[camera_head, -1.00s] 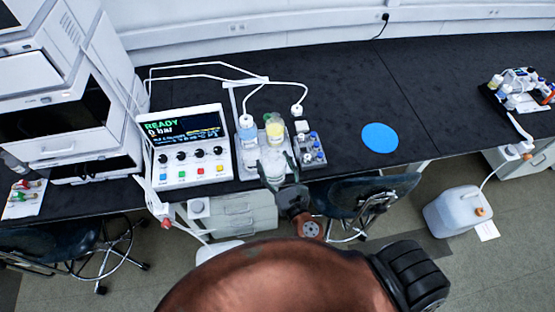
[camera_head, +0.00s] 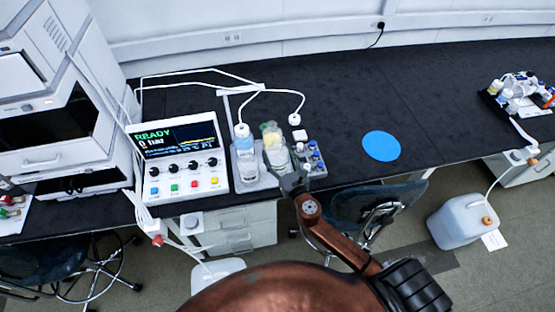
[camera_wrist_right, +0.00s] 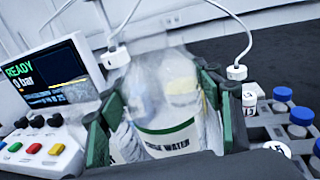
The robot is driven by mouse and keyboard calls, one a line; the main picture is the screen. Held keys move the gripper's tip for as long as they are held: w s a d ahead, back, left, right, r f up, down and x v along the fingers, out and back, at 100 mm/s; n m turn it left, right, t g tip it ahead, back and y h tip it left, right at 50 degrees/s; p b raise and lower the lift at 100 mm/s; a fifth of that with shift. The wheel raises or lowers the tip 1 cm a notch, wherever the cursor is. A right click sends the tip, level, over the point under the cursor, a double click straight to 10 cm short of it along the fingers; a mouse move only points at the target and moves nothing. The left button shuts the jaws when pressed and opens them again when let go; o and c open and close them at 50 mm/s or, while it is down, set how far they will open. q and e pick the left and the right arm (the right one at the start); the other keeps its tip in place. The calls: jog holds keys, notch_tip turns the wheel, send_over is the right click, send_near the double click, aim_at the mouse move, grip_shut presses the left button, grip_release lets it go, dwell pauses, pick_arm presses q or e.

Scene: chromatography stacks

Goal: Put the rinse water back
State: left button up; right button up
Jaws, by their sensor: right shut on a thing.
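The rinse water bottle (camera_wrist_right: 172,138) is clear, with a white label that reads "RINSE WATER" and a green stripe. It stands between the fingers of my right gripper (camera_wrist_right: 155,120) in the right wrist view, and the gripper is shut on it. Its top is blurred. In the head view, the right gripper (camera_head: 281,172) and the bottle (camera_head: 278,158) are at the grey bottle tray (camera_head: 243,184), right of a blue-tinted bottle (camera_head: 244,152). Something yellow (camera_head: 270,134) shows behind the bottle. I cannot tell whether the bottle touches the tray. My left gripper is not in view.
A control box (camera_head: 178,155) reading "READY 0 bar" stands left of the tray. A vial rack (camera_head: 314,158) with blue caps is close on the right. A white tube cap (camera_head: 294,119) is behind. A blue disc (camera_head: 381,146) lies on open bench (camera_head: 345,100) further right.

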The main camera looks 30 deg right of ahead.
jog(key=f, duration=0.1)
jog(key=f+b, duration=0.2)
jog(key=shift+w+d+f, duration=0.15)
jog(key=shift+w+d, duration=0.2)
jog(key=shift+f+b, duration=0.4)
jog(key=shift+r, duration=0.15)
jog(key=shift+f, duration=0.25)
jog(key=o, duration=1.7)
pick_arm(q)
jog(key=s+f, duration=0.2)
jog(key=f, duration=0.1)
pick_arm(e)
jog(key=shift+o, duration=0.9)
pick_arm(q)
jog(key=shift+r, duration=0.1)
pick_arm(e)
jog(key=shift+r, duration=0.1)
